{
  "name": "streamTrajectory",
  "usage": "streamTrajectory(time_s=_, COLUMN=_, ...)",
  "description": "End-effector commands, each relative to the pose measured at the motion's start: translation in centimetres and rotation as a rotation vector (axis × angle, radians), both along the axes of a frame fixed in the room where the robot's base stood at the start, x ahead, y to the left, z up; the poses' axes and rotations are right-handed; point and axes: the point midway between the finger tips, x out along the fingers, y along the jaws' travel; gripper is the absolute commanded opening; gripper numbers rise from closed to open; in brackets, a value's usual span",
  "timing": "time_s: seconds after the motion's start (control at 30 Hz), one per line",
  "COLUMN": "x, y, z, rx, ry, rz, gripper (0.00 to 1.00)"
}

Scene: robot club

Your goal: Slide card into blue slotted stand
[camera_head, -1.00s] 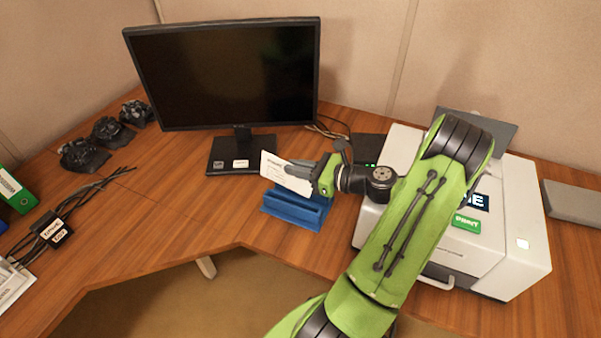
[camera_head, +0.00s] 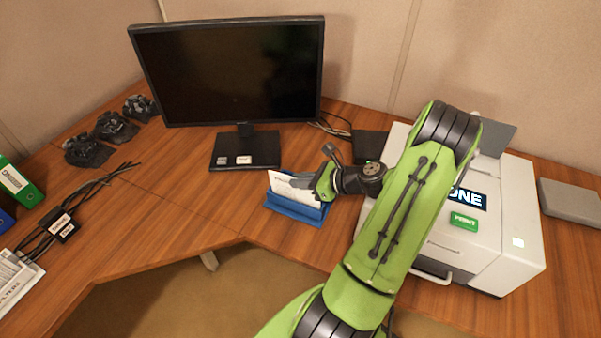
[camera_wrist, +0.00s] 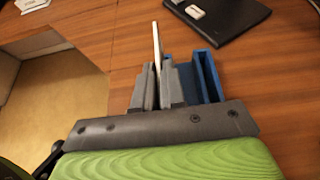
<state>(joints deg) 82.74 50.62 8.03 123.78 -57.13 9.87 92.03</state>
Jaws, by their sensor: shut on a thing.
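The white card (camera_head: 291,188) is held in my gripper (camera_head: 313,184) and tilts down to the right in the head view. Its lower edge is at the blue slotted stand (camera_head: 296,210), and I cannot tell whether it is inside the slot. In the wrist view, the card (camera_wrist: 156,45) shows edge-on between the two grey fingers of my gripper (camera_wrist: 157,85). The blue stand (camera_wrist: 208,75) shows just right of the fingers, partly hidden behind them.
A monitor (camera_head: 232,75) stands on its base behind the stand. A white printer (camera_head: 500,235) is at the right, beside my arm. The desk's front edge is close in front of the stand. Cables (camera_head: 85,195) lie at the left, and the desk between is clear.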

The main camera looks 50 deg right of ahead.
Motion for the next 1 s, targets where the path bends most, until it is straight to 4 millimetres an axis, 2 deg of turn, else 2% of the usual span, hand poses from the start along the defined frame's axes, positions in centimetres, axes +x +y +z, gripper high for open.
streamTrajectory(time_s=0.03, x=-0.87, y=0.87, z=-2.66, rx=0.051, ry=0.062, rz=-0.005, gripper=0.00)
streamTrajectory(time_s=1.0, x=-1.04, y=0.47, z=-2.24, rx=0.041, ry=0.184, rz=-0.020, gripper=0.00)
